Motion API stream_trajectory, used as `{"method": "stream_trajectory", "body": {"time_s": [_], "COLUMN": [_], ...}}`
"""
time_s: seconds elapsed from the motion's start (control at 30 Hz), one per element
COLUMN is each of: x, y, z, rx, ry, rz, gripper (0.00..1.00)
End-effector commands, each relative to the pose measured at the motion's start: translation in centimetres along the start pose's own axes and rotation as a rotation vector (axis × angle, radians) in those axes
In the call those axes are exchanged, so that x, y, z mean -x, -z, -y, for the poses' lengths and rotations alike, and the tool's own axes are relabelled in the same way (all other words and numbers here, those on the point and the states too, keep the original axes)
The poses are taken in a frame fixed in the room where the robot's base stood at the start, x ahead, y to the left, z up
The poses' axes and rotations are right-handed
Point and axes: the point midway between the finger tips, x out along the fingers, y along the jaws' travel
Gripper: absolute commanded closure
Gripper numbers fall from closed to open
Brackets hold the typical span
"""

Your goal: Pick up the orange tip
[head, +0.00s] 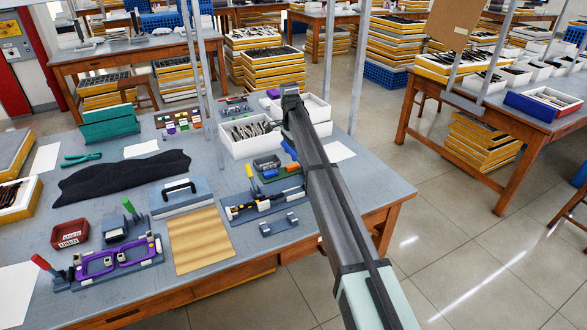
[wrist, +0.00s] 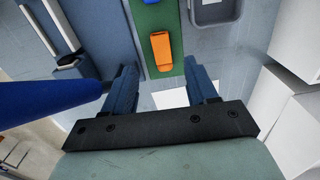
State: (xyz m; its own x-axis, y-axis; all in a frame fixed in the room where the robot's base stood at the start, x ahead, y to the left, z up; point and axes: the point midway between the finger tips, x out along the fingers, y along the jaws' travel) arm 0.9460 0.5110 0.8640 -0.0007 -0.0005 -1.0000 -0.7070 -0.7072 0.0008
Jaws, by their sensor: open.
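The orange tip (wrist: 162,50) lies on a green strip (wrist: 168,20) in the wrist view, with a blue piece (wrist: 151,2) farther along the strip. My gripper (wrist: 161,75) is open, with its two blue fingers spread apart and nothing seen between them. The orange tip appears beyond the fingertips, roughly in line with the gap between them, and apart from them. In the head view the green strip (head: 277,174) lies on the table just below my gripper (head: 288,148), with the orange tip (head: 292,167) small at its right end.
A grey bin (wrist: 214,12) is close to the strip. White boxes (wrist: 295,95) stand at right in the wrist view. A dark blue rounded thing (wrist: 45,97) is close at left. A fixture with a black and white tool (head: 262,203) lies in front on the table (head: 330,190).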

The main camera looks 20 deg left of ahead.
Motion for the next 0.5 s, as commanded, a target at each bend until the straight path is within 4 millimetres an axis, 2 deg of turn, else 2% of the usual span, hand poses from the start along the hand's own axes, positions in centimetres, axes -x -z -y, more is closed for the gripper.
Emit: {"method": "stream_trajectory", "body": {"time_s": [0.1, 0.33, 0.5], "x": [-1.1, -2.3, -4.5], "y": [0.0, -0.2, -0.5], "z": [0.0, 0.1, 0.3], "rx": [0.0, 0.0, 0.0], "ry": [0.001, 0.0, 0.0], "rz": [0.0, 0.0, 0.0], "gripper": [0.43, 0.43, 0.43]}}
